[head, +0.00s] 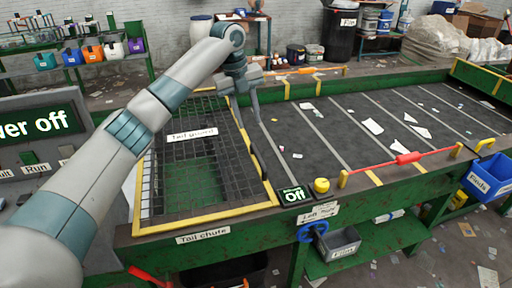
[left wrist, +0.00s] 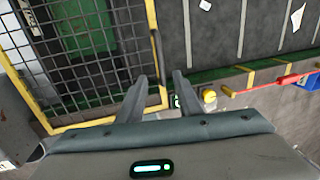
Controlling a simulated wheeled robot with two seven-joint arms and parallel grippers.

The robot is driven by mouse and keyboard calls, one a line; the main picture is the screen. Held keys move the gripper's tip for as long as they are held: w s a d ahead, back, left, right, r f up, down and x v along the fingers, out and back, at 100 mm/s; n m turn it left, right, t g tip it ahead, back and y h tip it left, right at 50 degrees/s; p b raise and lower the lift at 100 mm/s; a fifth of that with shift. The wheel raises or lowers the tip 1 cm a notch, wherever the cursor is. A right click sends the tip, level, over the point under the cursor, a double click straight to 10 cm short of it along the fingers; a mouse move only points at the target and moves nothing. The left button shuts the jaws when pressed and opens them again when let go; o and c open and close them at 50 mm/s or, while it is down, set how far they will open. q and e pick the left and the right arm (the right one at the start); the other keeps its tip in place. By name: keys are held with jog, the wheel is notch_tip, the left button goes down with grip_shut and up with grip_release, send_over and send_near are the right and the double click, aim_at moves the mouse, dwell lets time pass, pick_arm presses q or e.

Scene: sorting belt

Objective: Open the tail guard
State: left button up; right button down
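The tail guard (head: 186,205) is a dark wire mesh panel in a yellow frame, with a white "Tail guard" label. It appears to lie flat over the left end of the belt. A dark handle (head: 256,160) shows along its right edge. My left gripper (head: 249,122) is open and empty above that edge, towards the far end. In the left wrist view the guard's mesh (left wrist: 85,50) lies at the left, and its yellow edge and handle (left wrist: 157,55) appear between the open fingers (left wrist: 159,76). Contact cannot be told. My right gripper is not in view.
The belt (head: 340,130) carries scattered pale scraps. A red bar (head: 400,160) runs along the front edge. A control panel (head: 40,140) reading "...wer off" stands left. Below are a blue wheel (head: 311,232) and grey bin (head: 338,243).

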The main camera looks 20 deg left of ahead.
aim_at(257, 153)
pick_arm(q)
jog(key=f+p, duration=0.1)
jog(key=f, duration=0.3)
jog(key=w+d+f+p, duration=0.1)
jog(key=f, duration=0.3)
jog(key=d+f+p, duration=0.1)
jog(key=f+p, duration=0.1)
jog(key=f, duration=0.3)
jog(key=shift+w, duration=0.2)
grip_shut()
